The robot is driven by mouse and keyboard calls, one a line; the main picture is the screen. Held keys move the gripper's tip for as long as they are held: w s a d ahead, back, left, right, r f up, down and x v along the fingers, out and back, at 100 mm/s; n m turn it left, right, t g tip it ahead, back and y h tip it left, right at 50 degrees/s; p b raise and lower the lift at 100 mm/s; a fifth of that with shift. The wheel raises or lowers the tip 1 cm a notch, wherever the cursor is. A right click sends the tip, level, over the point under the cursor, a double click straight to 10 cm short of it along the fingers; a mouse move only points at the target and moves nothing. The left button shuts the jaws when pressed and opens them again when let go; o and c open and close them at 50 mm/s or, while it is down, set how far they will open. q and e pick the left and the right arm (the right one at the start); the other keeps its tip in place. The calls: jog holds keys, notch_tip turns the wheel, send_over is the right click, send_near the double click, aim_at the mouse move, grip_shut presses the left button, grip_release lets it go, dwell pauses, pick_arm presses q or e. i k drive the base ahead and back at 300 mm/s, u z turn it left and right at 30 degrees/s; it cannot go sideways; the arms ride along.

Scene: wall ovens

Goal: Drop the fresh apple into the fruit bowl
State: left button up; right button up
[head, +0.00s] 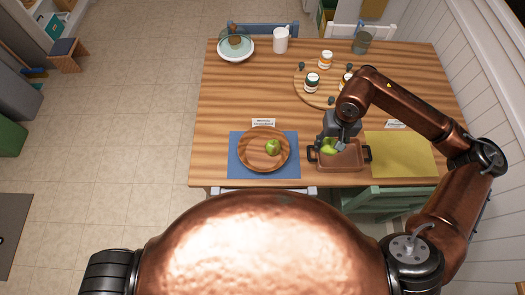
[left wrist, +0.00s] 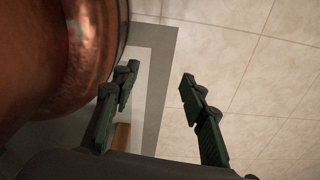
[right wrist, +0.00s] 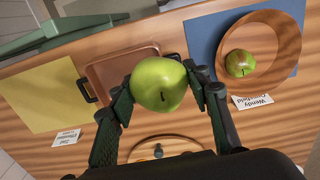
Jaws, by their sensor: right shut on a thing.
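My right gripper (right wrist: 161,86) is shut on a plain green apple (right wrist: 158,84), one finger on each side. In the head view this apple (head: 328,148) shows over the left part of a brown rectangular dish (head: 352,161) with black handles; the gripper partly hides it. A round wooden bowl (head: 246,160) stands to the left on a blue mat (head: 236,171). A second green apple (head: 272,147), with a brownish patch in the right wrist view (right wrist: 240,63), lies in it. My left gripper (left wrist: 160,74) is open and empty over the floor.
A yellow mat (head: 402,160) lies right of the dish. Name cards (head: 263,123) stand behind the mats. A round board (head: 305,93) with jars (head: 312,82), a white cup (head: 281,40) and a pale bowl (head: 236,56) are farther back. The table's left middle is clear.

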aim_at(253, 159)
jog(key=u, duration=3.05)
jog(key=k, duration=0.6)
jog(key=z, duration=1.4)
